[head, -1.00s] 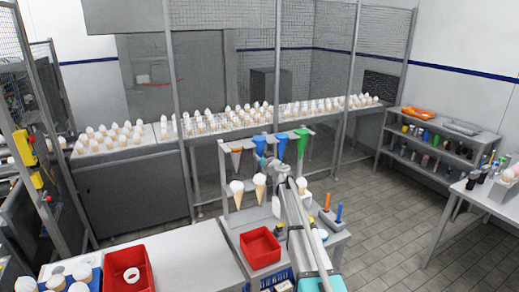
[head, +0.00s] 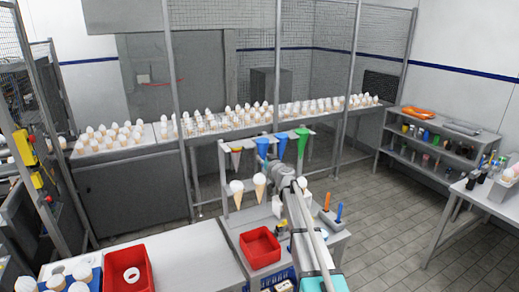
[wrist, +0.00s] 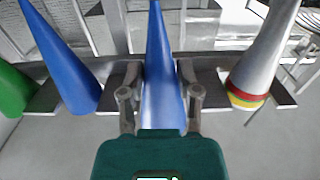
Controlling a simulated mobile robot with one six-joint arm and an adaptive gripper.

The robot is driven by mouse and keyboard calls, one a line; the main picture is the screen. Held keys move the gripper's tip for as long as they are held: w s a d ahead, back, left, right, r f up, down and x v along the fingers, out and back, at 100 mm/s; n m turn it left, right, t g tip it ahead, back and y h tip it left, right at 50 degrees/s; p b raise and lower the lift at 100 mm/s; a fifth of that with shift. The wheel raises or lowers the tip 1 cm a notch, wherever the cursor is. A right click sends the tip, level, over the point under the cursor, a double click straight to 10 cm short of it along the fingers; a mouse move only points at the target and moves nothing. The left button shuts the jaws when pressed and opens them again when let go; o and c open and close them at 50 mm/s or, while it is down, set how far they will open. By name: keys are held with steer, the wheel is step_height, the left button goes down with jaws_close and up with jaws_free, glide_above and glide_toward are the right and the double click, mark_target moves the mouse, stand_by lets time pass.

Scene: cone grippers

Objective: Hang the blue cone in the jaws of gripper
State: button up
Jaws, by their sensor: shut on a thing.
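The blue cone (wrist: 160,70) is in the middle of the wrist view, held between the two fingertips of my gripper (wrist: 160,98). It hangs point down in the head view (head: 263,147), level with the other cones in the row. Two grey prongs of the rack (wrist: 118,82) flank it in the wrist view. I cannot tell whether they touch it. My gripper's fingers hide part of its wide end in the wrist view. In the head view my arm hides most of the gripper.
A second blue cone (wrist: 62,55) and a green cone (wrist: 14,90) are to the left; a grey cone with coloured bands (wrist: 262,55) is to the right. Below the row in the head view are ice cream cones (head: 259,186) and a red bin (head: 260,246).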

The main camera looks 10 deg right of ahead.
steer(key=shift+v, duration=2.85)
step_height(320, 180, down, 2)
steer(key=shift+a+f+b, duration=0.1)
steer(key=shift+b, duration=0.95)
steer(key=shift+s, duration=0.1)
